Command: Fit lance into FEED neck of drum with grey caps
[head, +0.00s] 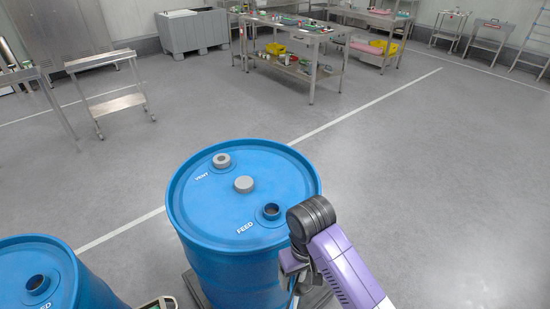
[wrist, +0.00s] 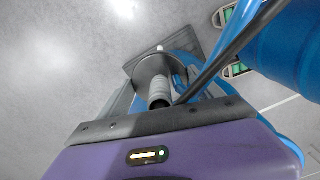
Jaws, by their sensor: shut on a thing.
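The blue drum with grey caps (head: 240,262) stands upright in the head view. A grey cap (head: 244,184) is at its lid's middle and a ring-shaped grey one (head: 222,160) at VENT. Its FEED neck (head: 271,211) is open and empty, on the lid's near right. My gripper (head: 293,268) is low beside the drum's right side, partly hidden by my arm. In the wrist view, the gripper is shut on the lance (wrist: 158,91), which shows a ribbed grey grip and a dark round flange. The lance's tip is not clear to see.
A second blue drum (head: 60,262), with an open FEED neck (head: 37,283), stands at lower left. A small device (head: 158,303) sits between the drums. A blue hose (wrist: 240,32) and a black one cross the wrist view. Benches (head: 300,38) stand far back; the floor between is clear.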

